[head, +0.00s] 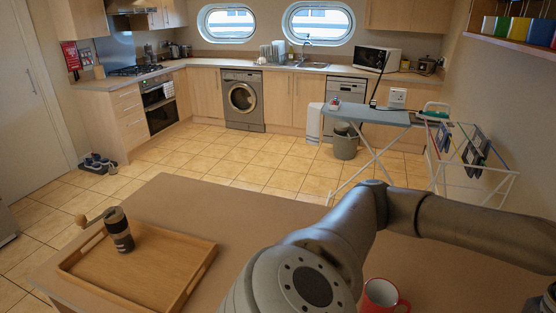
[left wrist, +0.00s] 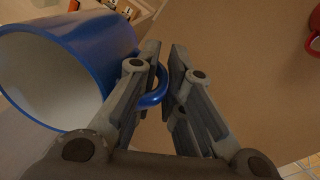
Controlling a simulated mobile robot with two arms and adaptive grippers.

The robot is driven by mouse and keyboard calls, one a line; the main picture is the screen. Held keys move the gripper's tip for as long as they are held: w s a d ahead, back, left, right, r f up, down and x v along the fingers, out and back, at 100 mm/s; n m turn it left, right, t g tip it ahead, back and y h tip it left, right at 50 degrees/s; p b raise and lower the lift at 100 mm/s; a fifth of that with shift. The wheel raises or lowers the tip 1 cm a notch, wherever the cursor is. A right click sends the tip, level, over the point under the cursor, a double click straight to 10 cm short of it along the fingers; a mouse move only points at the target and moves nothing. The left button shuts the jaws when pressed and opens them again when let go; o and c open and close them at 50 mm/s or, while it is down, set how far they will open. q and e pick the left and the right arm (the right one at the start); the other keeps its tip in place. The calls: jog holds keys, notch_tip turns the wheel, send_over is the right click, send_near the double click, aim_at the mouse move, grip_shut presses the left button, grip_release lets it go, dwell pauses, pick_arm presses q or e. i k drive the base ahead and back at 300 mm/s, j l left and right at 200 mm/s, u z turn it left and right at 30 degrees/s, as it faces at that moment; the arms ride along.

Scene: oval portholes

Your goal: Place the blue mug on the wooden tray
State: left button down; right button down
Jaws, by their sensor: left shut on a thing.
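The blue mug (left wrist: 100,45) fills the left of the left wrist view, its pale open mouth facing left. My left gripper (left wrist: 165,55) is shut on the mug's handle (left wrist: 155,92), which passes between the fingers. Neither the blue mug nor this gripper shows in the head view. The wooden tray (head: 192,283) lies on the near counter at the left of the head view. A dark coffee grinder (head: 118,230) with a crank stands upright on its back left part. My right gripper is not identifiable in either view.
A red mug (head: 381,296) stands on the counter at the bottom of the head view, partly cut off; its edge shows in the left wrist view (left wrist: 315,38). A grey arm of mine crosses the counter right of the tray. The tray's front and right part is bare.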

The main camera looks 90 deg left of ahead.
aim_at(171, 262)
jog(key=k+j+u, duration=0.5)
jog(key=k+j, duration=0.25)
jog(key=k+j+u, duration=0.25)
jog(key=j, duration=0.25)
jog(key=k+j+u, duration=0.25)
jog(key=j, duration=0.3)
jog(key=k, duration=0.1)
